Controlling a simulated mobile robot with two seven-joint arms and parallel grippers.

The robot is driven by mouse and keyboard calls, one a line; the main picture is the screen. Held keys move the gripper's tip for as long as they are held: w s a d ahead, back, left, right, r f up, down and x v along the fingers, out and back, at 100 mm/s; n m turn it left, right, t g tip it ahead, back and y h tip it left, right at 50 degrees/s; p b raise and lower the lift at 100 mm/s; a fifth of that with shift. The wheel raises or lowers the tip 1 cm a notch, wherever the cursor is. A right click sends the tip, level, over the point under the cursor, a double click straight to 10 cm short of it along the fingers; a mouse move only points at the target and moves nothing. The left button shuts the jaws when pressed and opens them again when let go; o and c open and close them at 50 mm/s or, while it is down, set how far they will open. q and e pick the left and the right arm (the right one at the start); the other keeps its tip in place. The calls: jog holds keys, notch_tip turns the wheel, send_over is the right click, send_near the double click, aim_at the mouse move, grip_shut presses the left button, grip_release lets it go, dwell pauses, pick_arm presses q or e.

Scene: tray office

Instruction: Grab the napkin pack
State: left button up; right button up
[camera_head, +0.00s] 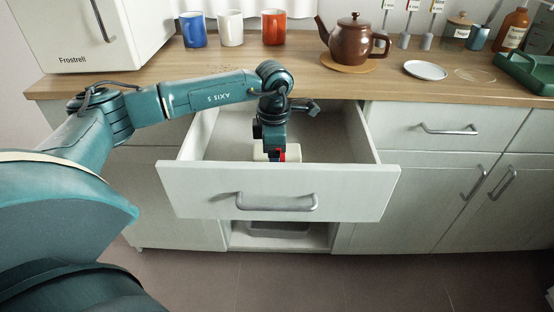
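A small cream-white object with a red part (261,153), which looks like the napkin pack, is in the open drawer (205,190). Only its upper part shows above the drawer front. My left gripper (272,158) points down into the drawer, right at this object. Its fingertips are hidden behind the drawer front and the object, so I cannot tell whether they are closed on it. My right gripper is not in view.
The drawer is pulled out below the wooden counter (390,85). Blue, white and red mugs (231,29), a brown teapot (352,42), a white saucer (425,70) and a green tray (527,72) stand on the counter. A white fridge (95,35) is at the left.

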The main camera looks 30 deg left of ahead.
pick_arm(q)
jog(key=c, duration=1)
jog(key=shift+r, duration=0.1)
jog(key=shift+c, duration=0.2)
